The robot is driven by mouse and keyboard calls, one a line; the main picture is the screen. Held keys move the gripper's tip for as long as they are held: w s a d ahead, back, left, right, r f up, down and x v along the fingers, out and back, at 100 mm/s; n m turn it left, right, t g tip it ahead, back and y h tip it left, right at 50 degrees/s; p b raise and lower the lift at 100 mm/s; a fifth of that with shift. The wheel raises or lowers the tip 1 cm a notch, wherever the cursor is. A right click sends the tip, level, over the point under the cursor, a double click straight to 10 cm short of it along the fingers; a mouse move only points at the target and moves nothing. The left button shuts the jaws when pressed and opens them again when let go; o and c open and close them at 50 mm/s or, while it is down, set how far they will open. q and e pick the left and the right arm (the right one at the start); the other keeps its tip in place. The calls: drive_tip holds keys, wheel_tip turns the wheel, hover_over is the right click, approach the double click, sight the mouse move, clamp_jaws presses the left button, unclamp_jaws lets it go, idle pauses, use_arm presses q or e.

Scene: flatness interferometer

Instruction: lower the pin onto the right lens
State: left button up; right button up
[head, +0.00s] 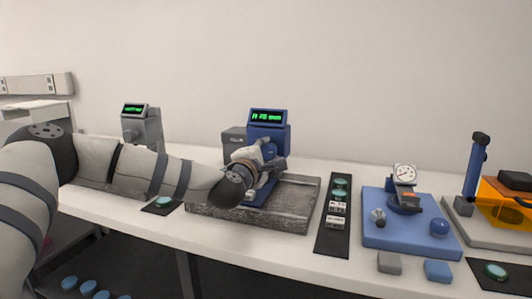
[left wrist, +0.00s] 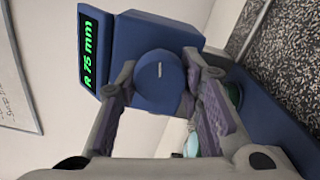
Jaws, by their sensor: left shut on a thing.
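The blue gauge (head: 267,132) stands on the grey granite slab (head: 290,221), with a lit green display; in the left wrist view its display (left wrist: 90,50) reads "R 75 mm". My left gripper (head: 266,160) is at the front of this gauge. In the left wrist view its two fingers (left wrist: 160,76) are closed around a round blue knob (left wrist: 156,82) with a short white mark. The pin is not clearly visible behind the gripper. A teal lens (left wrist: 191,145) shows partly past the fingers; I cannot tell whether it is the right lens. My right gripper is not in view.
A grey gauge (head: 141,125) stands behind my left arm, with a teal disc (head: 163,202) on a dark pad in front. Right of the slab lie a black strip (head: 332,240) with discs and labels, a blue plate (head: 407,245) with a dial, and an orange-screened device (head: 502,205).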

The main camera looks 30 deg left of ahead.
use_arm(q)
drive_tip(key=shift+d, duration=0.1)
idle(0.3)
drive_tip(key=o, duration=1.1)
drive_tip(key=shift+o, duration=0.2)
drive_tip(key=v, duration=1.2)
